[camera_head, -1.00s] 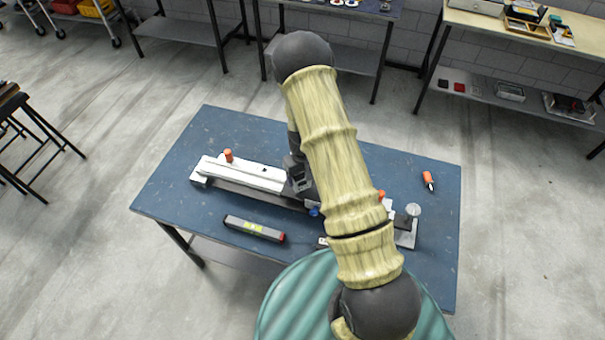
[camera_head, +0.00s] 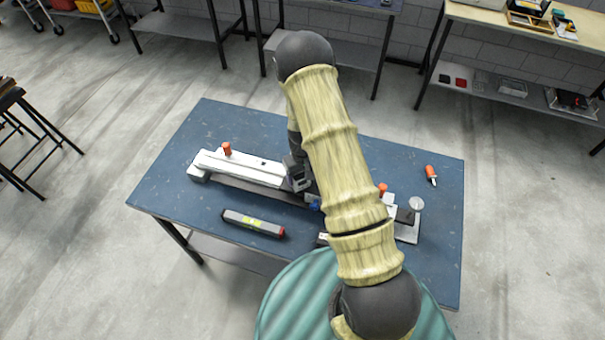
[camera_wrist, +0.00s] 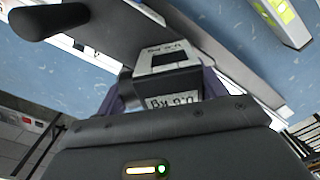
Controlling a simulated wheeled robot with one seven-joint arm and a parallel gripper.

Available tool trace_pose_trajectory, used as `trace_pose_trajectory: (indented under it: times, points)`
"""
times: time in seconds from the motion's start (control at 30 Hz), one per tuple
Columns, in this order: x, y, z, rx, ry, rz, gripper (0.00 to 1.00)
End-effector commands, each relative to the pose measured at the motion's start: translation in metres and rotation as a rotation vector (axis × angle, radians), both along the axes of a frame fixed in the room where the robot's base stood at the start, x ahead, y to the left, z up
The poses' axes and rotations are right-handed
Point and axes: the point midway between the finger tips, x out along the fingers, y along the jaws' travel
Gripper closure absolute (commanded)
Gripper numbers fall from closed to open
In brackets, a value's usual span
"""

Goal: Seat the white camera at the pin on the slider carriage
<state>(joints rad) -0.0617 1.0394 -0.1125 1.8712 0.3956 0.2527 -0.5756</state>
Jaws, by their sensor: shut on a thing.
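My gripper (camera_head: 300,183) is low over the middle of the slider. In the wrist view my gripper (camera_wrist: 165,92) has its purple fingers shut on the white camera (camera_wrist: 165,50), a small white and black body with lettered labels. A small blue part (camera_head: 315,204) shows just beside the gripper. My arm covers part of the slider, and I cannot make out the carriage pin or whether the camera touches it.
A dark level (camera_head: 253,223) with a yellow-green window lies in front of the slider. An orange-handled tool (camera_head: 431,175) lies at the right. The table's back left is clear.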

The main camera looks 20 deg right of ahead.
Motion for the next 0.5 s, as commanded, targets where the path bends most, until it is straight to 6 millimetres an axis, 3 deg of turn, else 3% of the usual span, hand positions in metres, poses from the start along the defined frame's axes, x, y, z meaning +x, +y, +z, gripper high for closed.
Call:
trace_pose_trajectory:
  times: [0.37,0.4,0.5]
  points:
    - [0.0006,0.0,-0.0007,0.0,-0.001,0.0,0.52]
    - [0.0006,0.0,-0.0007,0.0,-0.001,0.0,0.22]
    - [0.0004,0.0001,-0.0008,0.0,-0.001,0.0,0.04]
